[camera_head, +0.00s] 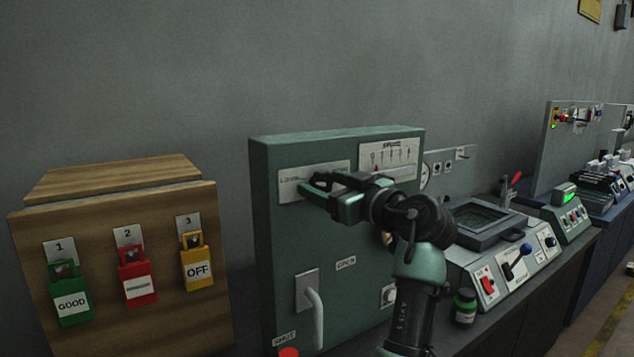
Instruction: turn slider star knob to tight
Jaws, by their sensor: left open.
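My left gripper (313,187) is open at the upper part of a green cabinet (335,237). Its fingers are in front of a light label plate (290,190) with small print, and they hide part of it. I cannot make out a star knob; it may be hidden behind the gripper. I cannot tell whether the fingers touch anything. My right gripper is not in view.
A wooden box (120,195) with green, red and yellow padlocks stands at the left. A white handle (314,315) is low on the cabinet. A second plate with a row of marks (392,157) is at upper right. Control panels (505,265) line the bench at right.

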